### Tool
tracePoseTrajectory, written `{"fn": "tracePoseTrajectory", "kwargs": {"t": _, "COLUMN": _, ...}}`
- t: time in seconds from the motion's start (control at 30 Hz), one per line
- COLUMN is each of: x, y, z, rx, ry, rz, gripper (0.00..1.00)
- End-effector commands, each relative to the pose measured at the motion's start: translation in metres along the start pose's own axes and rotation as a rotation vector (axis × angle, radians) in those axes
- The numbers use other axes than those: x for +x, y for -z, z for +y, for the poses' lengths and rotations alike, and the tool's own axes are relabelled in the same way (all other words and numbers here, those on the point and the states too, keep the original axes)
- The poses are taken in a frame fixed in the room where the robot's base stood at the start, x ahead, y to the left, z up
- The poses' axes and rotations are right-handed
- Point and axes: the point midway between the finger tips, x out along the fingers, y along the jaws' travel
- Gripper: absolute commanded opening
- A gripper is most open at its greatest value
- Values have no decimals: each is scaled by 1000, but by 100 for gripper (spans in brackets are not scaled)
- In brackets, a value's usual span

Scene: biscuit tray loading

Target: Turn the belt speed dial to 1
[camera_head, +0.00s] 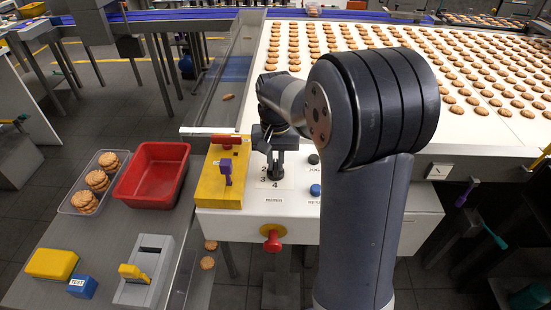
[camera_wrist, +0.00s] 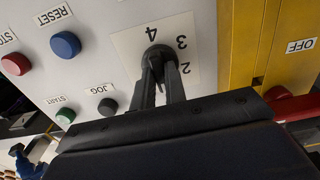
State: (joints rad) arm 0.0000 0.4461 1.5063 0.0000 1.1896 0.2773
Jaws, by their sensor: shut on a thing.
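The belt speed dial (camera_wrist: 158,60) is a black knob on a white plate (camera_wrist: 125,42) marked with numbers; 4, 3 and 2 show in the wrist view, and the 1 is hidden. My gripper (camera_wrist: 163,72) is shut on the dial, with its two dark fingers on either side of the knob. In the head view my gripper (camera_head: 275,172) points down onto the control panel (camera_head: 235,225), and the plate's 2, 3 and 4 show beside it. The dial's exact pointing direction is hard to tell.
Near the dial are a black JOG button (camera_wrist: 107,107), a blue RESET button (camera_wrist: 65,44), a green START button (camera_wrist: 65,117) and a red STOP button (camera_wrist: 16,64). A yellow box (camera_head: 210,188) with a red handle (camera_head: 226,139) stands just left. A red bin (camera_head: 152,173) lies farther left.

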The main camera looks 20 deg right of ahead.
Motion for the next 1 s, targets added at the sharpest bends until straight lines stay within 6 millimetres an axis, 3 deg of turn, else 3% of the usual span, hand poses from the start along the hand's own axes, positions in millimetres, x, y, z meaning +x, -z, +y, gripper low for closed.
{"fn": "tracePoseTrajectory", "kwargs": {"t": 0.63, "x": 0, "y": 0, "z": 0, "rx": 54, "ry": 1, "rz": 2, "gripper": 0}}
{"fn": "tracePoseTrajectory", "kwargs": {"t": 0.67, "x": 0, "y": 0, "z": 0, "rx": 54, "ry": 1, "rz": 2, "gripper": 14}}
{"fn": "tracePoseTrajectory", "kwargs": {"t": 0.7, "x": 0, "y": 0, "z": 0, "rx": 54, "ry": 1, "rz": 2, "gripper": 18}}
{"fn": "tracePoseTrajectory", "kwargs": {"t": 0.9, "x": 0, "y": 0, "z": 0, "rx": 53, "ry": 0, "rz": 1, "gripper": 34}}
{"fn": "tracePoseTrajectory", "kwargs": {"t": 1.0, "x": 0, "y": 0, "z": 0, "rx": 52, "ry": 0, "rz": 1, "gripper": 35}}
